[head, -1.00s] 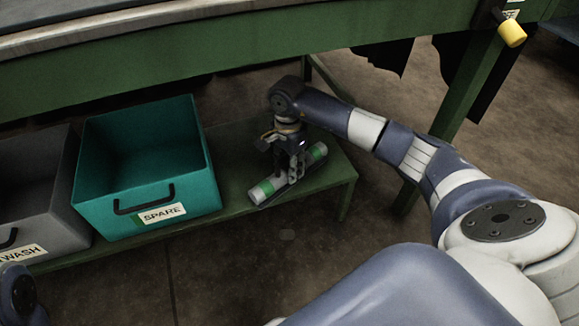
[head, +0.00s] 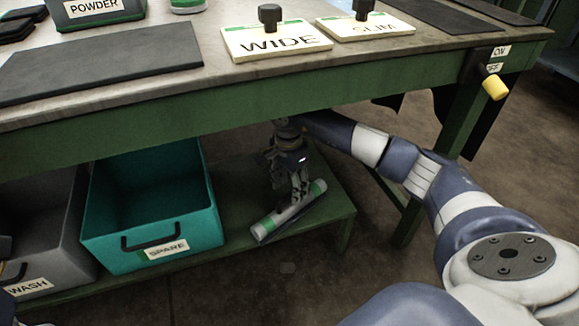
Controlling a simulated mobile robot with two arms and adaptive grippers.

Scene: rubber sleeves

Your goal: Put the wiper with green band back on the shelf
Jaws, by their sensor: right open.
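The wiper with green band (head: 284,217) is a grey roller-like bar with green near both ends. It lies slanted on the right end of the low green shelf (head: 236,232), under the bench, with a dark strip along its lower edge. My right gripper (head: 300,196) points down at the middle of the wiper, with its jaws open. The fingers overlap the bar in the picture, so any contact is hard to tell.
A teal SPARE bin (head: 110,250) stands left of the wiper, with a grey WASH bin (head: 45,262) beyond it. The green bench (head: 290,112) overhangs the shelf. WIDE (head: 275,42) and SLIM (head: 366,27) plates lie on top. A yellow-ended switch (head: 494,88) sits at the bench's right.

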